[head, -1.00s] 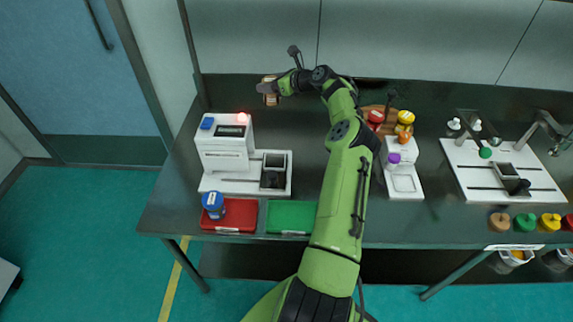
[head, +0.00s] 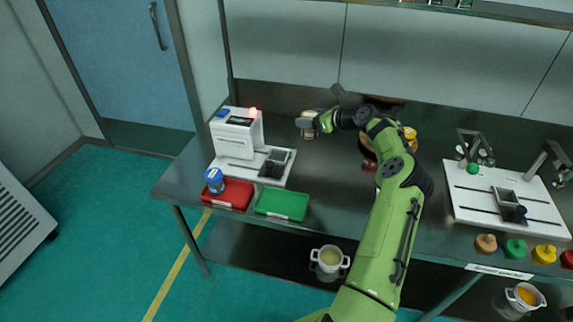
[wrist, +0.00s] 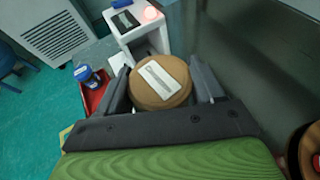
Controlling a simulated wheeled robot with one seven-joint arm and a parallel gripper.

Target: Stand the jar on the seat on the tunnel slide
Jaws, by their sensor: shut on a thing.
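My gripper (head: 308,122) is shut on a jar with a brown lid (wrist: 158,82) and a white label on top. The two dark fingers stand on either side of the jar in the wrist view. In the head view the jar (head: 308,133) is small and partly covered by the gripper, held over the back of the bench. Left of it stands a white machine (head: 236,135) with a lit red lamp and a low base with a slot and a dark grey box-like holder (head: 275,163). I cannot tell for sure whether this is the tunnel slide and its seat.
A blue-lidded jar (head: 214,181) stands at the red tray (head: 236,196), beside an empty green tray (head: 282,204). At right is a white slotted board (head: 470,202) with a grey holder and metal stands. Several coloured-lid jars line the front edge. A wooden round holder (head: 366,148) is partly behind my arm.

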